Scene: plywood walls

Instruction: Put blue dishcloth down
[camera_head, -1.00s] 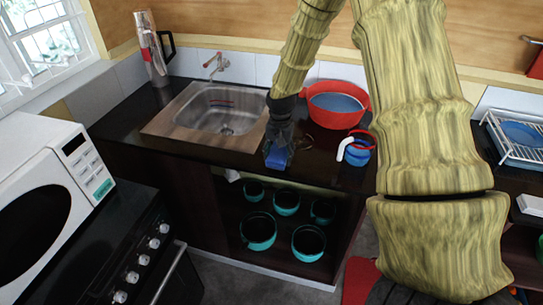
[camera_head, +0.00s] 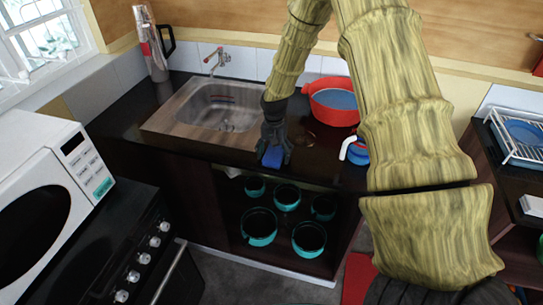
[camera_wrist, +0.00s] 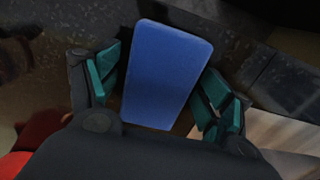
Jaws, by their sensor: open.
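The blue dishcloth (camera_head: 272,156) is a small flat-faced blue block shape at the front edge of the dark counter, just right of the sink. In the wrist view the dishcloth (camera_wrist: 168,75) lies between the teal finger pads, with a gap on each side. My gripper (camera_head: 273,150) points down over the dishcloth and is open around it. The gripper (camera_wrist: 162,90) also shows in the wrist view. The dishcloth's underside is hidden, so I cannot tell for certain how it rests on the counter (camera_head: 317,171).
The sink (camera_head: 222,112) is left of my gripper. A red pot (camera_head: 334,103) stands behind to the right, and a blue mug (camera_head: 357,152) with a white handle is to the right. Several teal pots (camera_head: 259,227) are on the open shelf below. A microwave (camera_head: 50,190) stands at left.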

